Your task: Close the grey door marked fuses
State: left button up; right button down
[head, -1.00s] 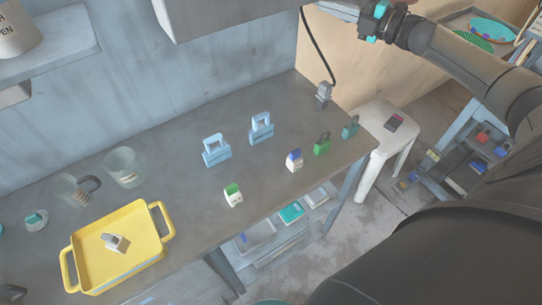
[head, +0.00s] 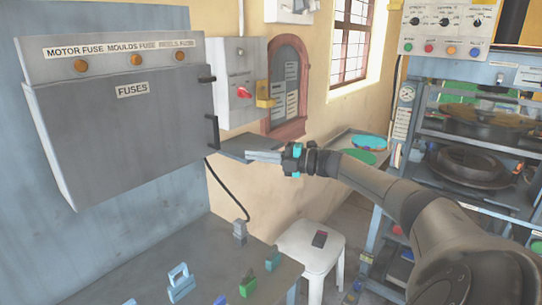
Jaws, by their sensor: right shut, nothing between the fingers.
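The grey door (head: 128,125) marked "FUSES" (head: 132,90) covers the front of a grey wall box (head: 100,50) at the left of the head view. I cannot tell whether it is fully flush with the box. A black handle (head: 213,132) stands at its right edge. My right gripper (head: 252,155) is shut and empty, its fingers pointing left, to the right of the handle and slightly lower. It appears apart from the door. My left gripper is not in view.
A light switch box (head: 238,95) with a red knob hangs right of the fuse box.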

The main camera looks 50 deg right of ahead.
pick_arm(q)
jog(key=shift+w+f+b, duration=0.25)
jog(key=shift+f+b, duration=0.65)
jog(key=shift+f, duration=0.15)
pick_arm(e)
jog(key=shift+s+d, duration=0.2)
jog(key=shift+d, duration=0.9)
jog(key=shift+s+d, duration=0.2)
jog(key=shift+d, duration=0.9)
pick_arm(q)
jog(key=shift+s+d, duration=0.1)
pick_arm(e)
jog(key=shift+s, duration=0.15)
